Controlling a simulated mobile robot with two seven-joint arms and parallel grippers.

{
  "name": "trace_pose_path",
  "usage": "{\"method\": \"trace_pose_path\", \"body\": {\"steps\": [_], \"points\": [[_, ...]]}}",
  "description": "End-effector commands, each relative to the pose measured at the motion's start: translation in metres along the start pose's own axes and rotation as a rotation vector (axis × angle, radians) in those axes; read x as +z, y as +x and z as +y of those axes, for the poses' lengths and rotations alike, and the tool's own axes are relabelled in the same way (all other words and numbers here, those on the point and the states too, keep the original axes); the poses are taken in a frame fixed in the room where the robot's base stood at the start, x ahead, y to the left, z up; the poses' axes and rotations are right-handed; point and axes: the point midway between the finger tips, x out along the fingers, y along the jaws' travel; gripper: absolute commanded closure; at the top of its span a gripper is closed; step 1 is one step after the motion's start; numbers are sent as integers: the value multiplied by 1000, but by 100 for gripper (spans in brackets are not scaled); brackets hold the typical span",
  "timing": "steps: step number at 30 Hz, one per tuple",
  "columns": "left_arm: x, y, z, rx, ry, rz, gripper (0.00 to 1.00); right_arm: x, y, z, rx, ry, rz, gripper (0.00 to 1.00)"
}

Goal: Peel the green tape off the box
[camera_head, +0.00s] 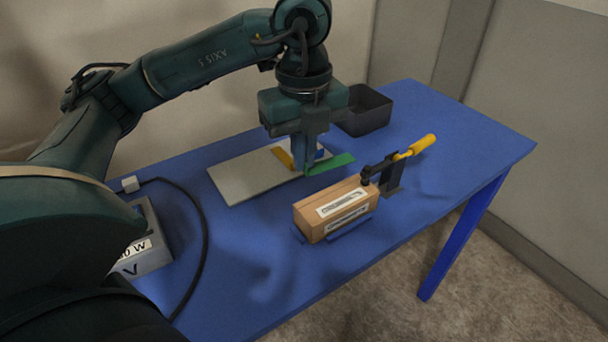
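The green tape (332,164) is a flat strip off the box, by the right edge of a pale board. Its left end meets the fingertips of my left gripper (304,168), which points down and looks shut on it. Whether the strip touches the board is hard to tell. The brown box (318,220) has white printed labels on its top and front and shows no green tape on its visible faces. It sits apart from the gripper, nearer the front. My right gripper is not in view.
A toggle clamp (391,178) with a yellow handle presses at the box's right end. A black bin (365,112) stands behind. A grey device (147,258) with a cable lies left.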

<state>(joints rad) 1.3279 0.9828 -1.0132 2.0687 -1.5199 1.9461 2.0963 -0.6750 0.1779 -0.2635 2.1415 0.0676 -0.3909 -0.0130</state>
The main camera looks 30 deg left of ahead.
Motion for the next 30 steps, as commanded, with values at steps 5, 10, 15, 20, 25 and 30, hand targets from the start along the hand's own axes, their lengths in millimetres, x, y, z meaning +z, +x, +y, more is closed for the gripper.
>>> {"method": "trace_pose_path", "body": {"steps": [5,10,15,20,25,30], "points": [[0,-25,0,-1,-1,0,100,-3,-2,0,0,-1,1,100],[0,-41,0,-1,-1,0,100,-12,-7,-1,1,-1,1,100],[0,-53,0,0,-1,0,100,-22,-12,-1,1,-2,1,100],[0,-64,0,0,-1,0,100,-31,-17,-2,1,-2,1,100],[0,-67,0,0,-1,0,100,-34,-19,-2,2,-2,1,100],[0,-66,0,0,-1,0,100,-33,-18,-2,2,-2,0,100]]}}
